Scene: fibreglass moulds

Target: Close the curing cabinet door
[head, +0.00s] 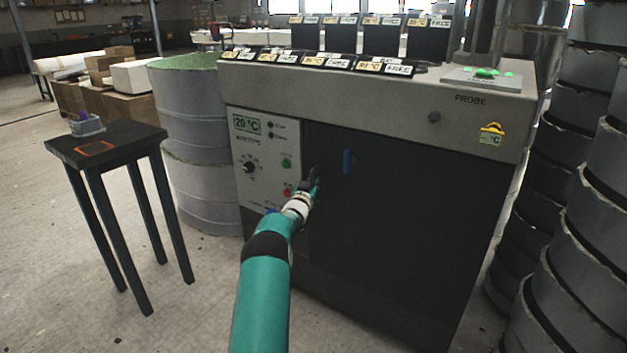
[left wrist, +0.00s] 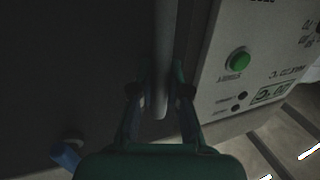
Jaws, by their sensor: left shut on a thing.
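The curing cabinet (head: 375,105) stands in the middle of the head view, with a light control panel on its left front. Its dark door (head: 410,220) fills the front to the right of that panel and looks near flush; I cannot tell whether a small gap remains. My left gripper (head: 314,178) is at the door's panel-side edge. In the left wrist view its fingers are shut on a grey bar (left wrist: 165,60) along that edge. My right gripper is not in view.
A small black table (head: 108,142) with a grey bin (head: 87,125) stands at left. Large grey drums (head: 195,140) stand close to the cabinet's left side, and stacked dark rings (head: 590,200) crowd its right. The floor in front at left is clear.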

